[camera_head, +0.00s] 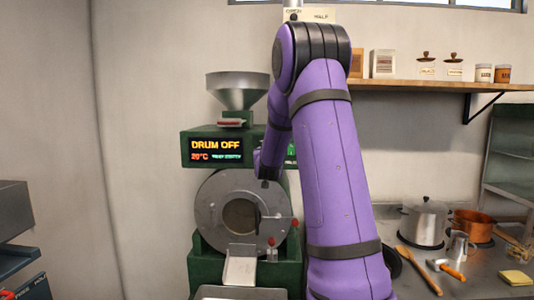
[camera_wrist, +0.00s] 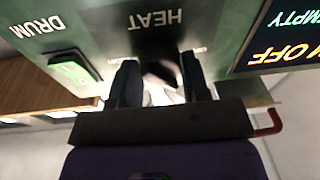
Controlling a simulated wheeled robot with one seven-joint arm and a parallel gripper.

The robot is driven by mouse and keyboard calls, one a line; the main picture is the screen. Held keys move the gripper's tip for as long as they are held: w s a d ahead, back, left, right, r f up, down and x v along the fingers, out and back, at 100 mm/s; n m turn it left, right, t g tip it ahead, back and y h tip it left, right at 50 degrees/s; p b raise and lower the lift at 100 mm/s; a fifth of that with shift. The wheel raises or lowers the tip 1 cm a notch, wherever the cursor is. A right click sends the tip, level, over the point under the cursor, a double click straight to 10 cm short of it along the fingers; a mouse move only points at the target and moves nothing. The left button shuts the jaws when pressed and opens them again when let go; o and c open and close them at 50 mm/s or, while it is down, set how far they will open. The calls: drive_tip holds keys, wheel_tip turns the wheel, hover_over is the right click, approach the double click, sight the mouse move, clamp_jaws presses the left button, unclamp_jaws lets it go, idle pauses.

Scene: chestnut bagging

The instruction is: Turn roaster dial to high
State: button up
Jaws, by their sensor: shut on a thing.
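The roaster (camera_head: 210,150) is a green machine with a round grey drum front, and its display (camera_head: 215,148) reads DRUM OFF and 20°C. In the wrist view, which is upside down, the dark heat dial (camera_wrist: 160,70) sits by the HEAT label on the green panel. My gripper (camera_wrist: 162,78) has one finger on each side of the dial and is shut on it. The dial's pointer and setting are not readable.
A green drum switch (camera_wrist: 72,70) is beside the dial. A metal hopper (camera_head: 238,90) tops the roaster. A chute (camera_head: 240,265) is below the drum. At right are a shelf (camera_head: 425,86) with jars and a counter with a pot (camera_head: 424,220) and a copper pan (camera_head: 474,224).

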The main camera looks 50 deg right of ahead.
drive_tip(key=m, duration=0.3)
drive_tip(key=m+h, duration=0.1)
drive_tip(key=m, duration=0.3)
drive_tip(key=shift+w+a+f+g, duration=0.1)
drive_tip(key=shift+g, duration=0.3)
drive_tip(key=m, duration=0.3)
drive_tip(key=m+g, duration=0.1)
drive_tip(key=m, duration=0.3)
drive_tip(key=shift+h, duration=0.4)
drive_tip(key=m+g, duration=0.1)
drive_tip(key=m, duration=0.6)
drive_tip(key=m+g, duration=0.1)
drive_tip(key=m, duration=0.6)
drive_tip(key=o, duration=0.9)
drive_tip(key=shift+a, duration=0.1)
